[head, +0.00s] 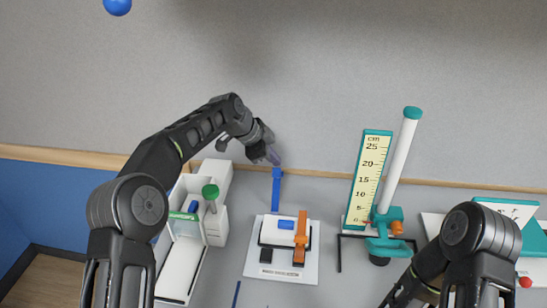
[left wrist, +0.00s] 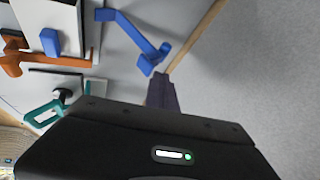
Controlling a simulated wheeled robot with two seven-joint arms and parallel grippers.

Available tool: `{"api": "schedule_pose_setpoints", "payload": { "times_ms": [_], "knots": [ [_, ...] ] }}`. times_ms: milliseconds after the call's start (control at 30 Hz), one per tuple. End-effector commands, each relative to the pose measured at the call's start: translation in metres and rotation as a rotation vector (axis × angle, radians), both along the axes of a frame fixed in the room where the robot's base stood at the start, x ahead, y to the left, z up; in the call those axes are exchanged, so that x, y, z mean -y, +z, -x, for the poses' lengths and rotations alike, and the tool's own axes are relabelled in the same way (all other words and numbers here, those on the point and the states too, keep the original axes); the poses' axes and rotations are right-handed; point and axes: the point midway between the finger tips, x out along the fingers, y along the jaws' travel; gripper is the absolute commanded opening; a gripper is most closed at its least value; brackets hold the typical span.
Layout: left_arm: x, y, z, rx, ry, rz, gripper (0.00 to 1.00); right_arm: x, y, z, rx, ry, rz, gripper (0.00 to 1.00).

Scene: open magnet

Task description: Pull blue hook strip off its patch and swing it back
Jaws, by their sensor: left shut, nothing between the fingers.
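The blue hook strip (head: 276,190) stretches back from the rear edge of a white plate (head: 254,264), its free end away from the small blue patch (head: 286,225) on the plate's white block. In the left wrist view the strip (left wrist: 134,32) has a bent free end, and the patch (left wrist: 49,42) is apart from it. My left gripper (head: 274,157) is shut and empty just beyond that free end; its fingers (left wrist: 162,92) show close to it. I cannot tell whether they touch. My right gripper is out of view; only its arm shows at lower right.
An orange bar (head: 301,235) lies beside the white block. A white box with a green knob (head: 210,191) stands left of the plate. Right of it are a yellow cm scale (head: 368,180) and a teal-capped white tube (head: 400,160). The grey wall rises close behind.

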Motion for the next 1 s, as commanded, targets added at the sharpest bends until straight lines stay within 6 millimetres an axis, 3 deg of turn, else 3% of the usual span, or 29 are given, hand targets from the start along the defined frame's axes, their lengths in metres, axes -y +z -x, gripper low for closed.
{"api": "schedule_pose_setpoints", "payload": {
  "times_ms": [1000],
  "knots": [
    [0.0, 0.016, 0.0, -0.001, 0.0, -0.001, 0.0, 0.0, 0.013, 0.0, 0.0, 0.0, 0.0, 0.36]
  ]
}}
